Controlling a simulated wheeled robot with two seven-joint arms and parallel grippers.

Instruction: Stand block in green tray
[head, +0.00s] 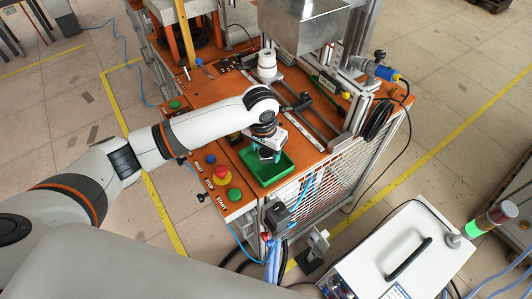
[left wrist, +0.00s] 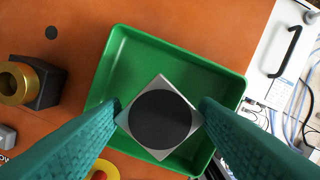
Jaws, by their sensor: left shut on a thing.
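The green tray (head: 279,176) sits at the front corner of the orange machine top. It also shows in the left wrist view (left wrist: 205,68), with its floor and rim in sight. The block (left wrist: 160,116) is silvery with a round black face toward the wrist camera. My left gripper (left wrist: 160,114) is shut on it, one finger on each side, over the tray. In the head view my left gripper (head: 264,154) points down at the tray, and the block is mostly hidden. I cannot tell whether the block touches the tray floor. My right gripper is not in view.
A red emergency button (head: 221,172), a blue button (head: 210,159) and a green button (head: 235,194) stand left of the tray. A black block with a brass ring (left wrist: 14,82) is beside the tray. A white cabinet (head: 395,255) stands at the front right.

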